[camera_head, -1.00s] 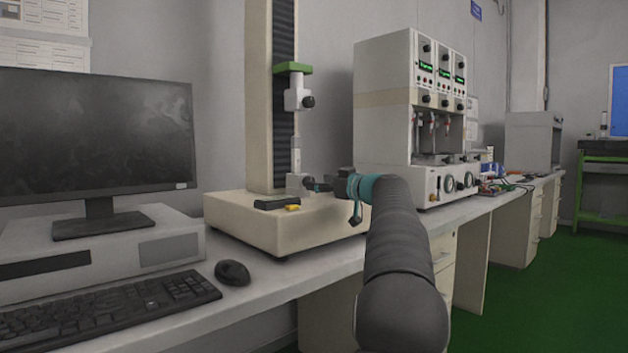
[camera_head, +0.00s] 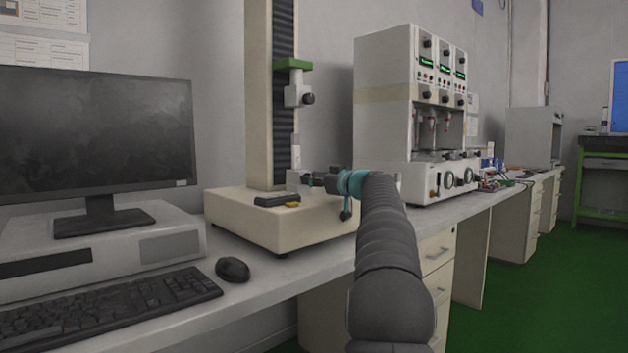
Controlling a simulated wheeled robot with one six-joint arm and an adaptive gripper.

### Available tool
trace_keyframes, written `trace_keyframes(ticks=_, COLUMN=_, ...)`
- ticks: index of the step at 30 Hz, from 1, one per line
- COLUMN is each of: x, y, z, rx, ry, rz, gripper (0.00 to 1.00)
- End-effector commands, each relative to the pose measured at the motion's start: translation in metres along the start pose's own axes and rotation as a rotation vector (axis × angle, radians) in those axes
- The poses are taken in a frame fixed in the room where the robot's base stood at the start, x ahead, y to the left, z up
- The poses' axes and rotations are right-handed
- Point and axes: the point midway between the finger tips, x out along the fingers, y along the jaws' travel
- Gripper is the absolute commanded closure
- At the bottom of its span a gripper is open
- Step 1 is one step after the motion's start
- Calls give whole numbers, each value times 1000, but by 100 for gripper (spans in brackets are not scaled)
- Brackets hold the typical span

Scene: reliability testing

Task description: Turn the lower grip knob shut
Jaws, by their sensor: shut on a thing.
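The tensile tester (camera_head: 262,218) stands on the bench with a cream base and a tall column. Its upper grip, with a black knob (camera_head: 308,98), hangs under a green crossarm (camera_head: 292,64). The lower grip (camera_head: 293,178) is a small grey block above the base. My gripper (camera_head: 314,181) reaches in from the right and is shut at the right side of the lower grip, where the lower grip knob sits. The knob itself is hidden by the gripper's fingers. A pale strip (camera_head: 296,148) stands upright above the lower grip.
A monitor (camera_head: 95,135), keyboard (camera_head: 105,308) and mouse (camera_head: 232,269) are at left. A white multi-station instrument (camera_head: 385,120) stands close behind my arm at right.

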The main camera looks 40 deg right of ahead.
Motion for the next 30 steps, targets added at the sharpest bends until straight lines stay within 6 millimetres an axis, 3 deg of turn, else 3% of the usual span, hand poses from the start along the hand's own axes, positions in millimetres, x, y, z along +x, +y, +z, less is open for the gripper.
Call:
trace_keyframes(ticks=11, x=0, y=1, z=0, rx=116, ry=1, rz=2, gripper=100)
trace_keyframes(ticks=30, x=0, y=2, z=-1, rx=697, ry=2, rz=2, gripper=100)
